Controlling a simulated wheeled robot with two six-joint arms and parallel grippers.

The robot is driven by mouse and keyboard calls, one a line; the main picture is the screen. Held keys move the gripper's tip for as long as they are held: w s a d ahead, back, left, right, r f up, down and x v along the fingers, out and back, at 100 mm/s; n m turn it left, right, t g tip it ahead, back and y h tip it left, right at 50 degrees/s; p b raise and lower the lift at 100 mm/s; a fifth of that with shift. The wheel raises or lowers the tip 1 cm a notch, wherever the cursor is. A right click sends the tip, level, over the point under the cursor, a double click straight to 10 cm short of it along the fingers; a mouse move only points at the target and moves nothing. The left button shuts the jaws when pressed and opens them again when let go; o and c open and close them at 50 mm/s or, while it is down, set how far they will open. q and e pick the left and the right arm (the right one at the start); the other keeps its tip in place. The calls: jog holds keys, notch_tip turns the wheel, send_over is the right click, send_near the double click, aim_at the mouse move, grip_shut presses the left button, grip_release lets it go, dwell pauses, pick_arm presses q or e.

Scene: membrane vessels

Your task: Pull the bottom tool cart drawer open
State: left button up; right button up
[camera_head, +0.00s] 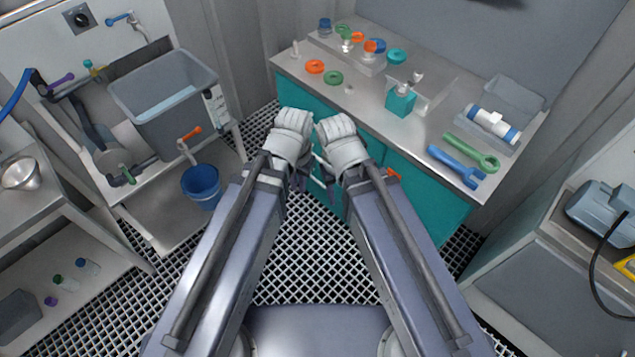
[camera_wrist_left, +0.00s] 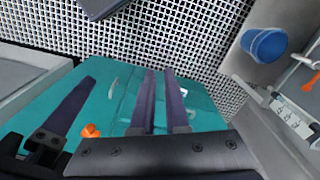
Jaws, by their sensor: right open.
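The tool cart is a teal cabinet (camera_head: 420,195) with a steel top, and its teal front also fills the middle of the left wrist view (camera_wrist_left: 50,85). A pale bar handle (camera_wrist_left: 112,85) shows on that front. My left gripper (camera_head: 302,183) is low at the cart front; in the left wrist view its two dark fingers (camera_wrist_left: 159,78) stand close together over the teal face. Whether a handle is between them cannot be seen. My right gripper (camera_head: 330,190) is beside it at the front, open. The wrists hide most of the drawer fronts in the head view.
A blue bucket (camera_head: 201,185) stands left of the cart, below a grey tank (camera_head: 165,100). An orange part (camera_wrist_left: 90,130) sticks out on the cart. Wrenches (camera_head: 457,165) and small vessels lie on its top. The grated floor (camera_head: 310,265) before the cart is clear.

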aim_at(318, 178)
pick_arm(q)
jog(key=w+f+m+h+b, duration=0.1)
jog(key=w+f+b, duration=0.3)
jog(key=f+b, duration=0.2)
jog(key=w+d+f+t+h+b, duration=0.1)
jog(key=w+f+b, duration=0.3)
jog(key=f+b, duration=0.2)
jog(key=w+d+f+m+t+h+b, duration=0.1)
jog(key=w+f+b, duration=0.3)
jog(key=f+b, duration=0.2)
jog(key=shift+d+f+m+h+b, duration=0.2)
jog(key=shift+f+m+h+b, duration=0.15)
jog(key=shift+f, duration=0.6)
grip_shut()
jog(key=w+a+f+m+t+h+b, duration=0.1)
jog(key=w+a+f+t+h+b, duration=0.1)
jog(key=w+f+b, duration=1.1)
jog(key=f+t+b, duration=0.1)
jog(key=b, duration=0.5)
jog(key=shift+f+m+t, duration=0.2)
jog(key=shift+m+t, duration=0.15)
jog(key=shift+t, duration=0.05)
jog(key=shift+w+h, duration=0.1)
jog(key=shift+h, duration=0.15)
